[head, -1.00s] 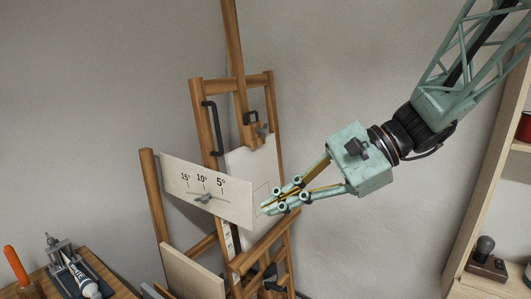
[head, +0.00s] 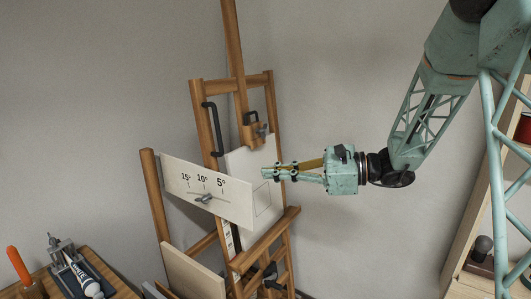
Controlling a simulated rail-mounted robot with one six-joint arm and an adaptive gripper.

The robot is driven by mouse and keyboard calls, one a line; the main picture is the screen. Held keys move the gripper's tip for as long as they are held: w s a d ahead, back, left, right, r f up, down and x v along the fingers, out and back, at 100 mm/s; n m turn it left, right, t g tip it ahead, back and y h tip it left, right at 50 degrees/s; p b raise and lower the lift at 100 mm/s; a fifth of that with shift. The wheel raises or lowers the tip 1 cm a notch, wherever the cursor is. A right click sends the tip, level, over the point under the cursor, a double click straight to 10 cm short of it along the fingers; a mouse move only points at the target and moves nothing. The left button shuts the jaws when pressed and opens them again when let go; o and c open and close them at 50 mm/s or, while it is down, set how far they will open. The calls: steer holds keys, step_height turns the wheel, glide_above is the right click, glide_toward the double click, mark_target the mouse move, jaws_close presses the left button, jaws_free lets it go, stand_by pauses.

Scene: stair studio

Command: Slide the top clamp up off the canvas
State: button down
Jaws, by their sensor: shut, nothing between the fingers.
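The top clamp (head: 254,134) is a wooden block with a dark handle and a knob, on the mast of the wooden easel (head: 197,120). It sits at the top edge of the white canvas (head: 240,160). My gripper (head: 264,173) is shut and empty. In the picture its fingertips are below and slightly right of the clamp, over the canvas. I cannot tell how far in front of the canvas they are. The canvas's lower left is hidden behind the angle plate.
The angle plate (head: 212,187), marked 15°, 10° and 5°, juts out at the easel's left. A black bar handle (head: 212,128) is on the easel's upright. A bench (head: 112,278) with a white paint tube (head: 87,281) is lower left. Shelves (head: 484,200) stand right.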

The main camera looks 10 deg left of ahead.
steer(key=w+d+f+m+t, duration=0.2)
steer(key=w+f+m+t, duration=0.1)
steer(key=w, duration=0.5)
steer(key=w+d+f+m+t+y+p, duration=0.1)
steer(key=w+d+f+m+t, duration=0.2)
steer(key=w, duration=0.6)
step_height(320, 180, down, 2)
steer(key=shift+w+m+t, duration=0.3)
steer(key=shift+m, duration=0.3)
steer(key=b+x, duration=0.1)
steer(key=x, duration=0.8)
steer(key=shift+w+a+b, duration=0.2)
steer(key=shift+a+b, duration=0.1)
steer(key=shift+a, duration=0.05)
steer(key=shift+w+a+r, duration=0.1)
steer(key=shift+r, duration=1.15)
steer(key=shift+w+a+r+b, duration=0.15)
steer(key=shift+r+b, duration=0.2)
steer(key=shift+r, duration=0.45)
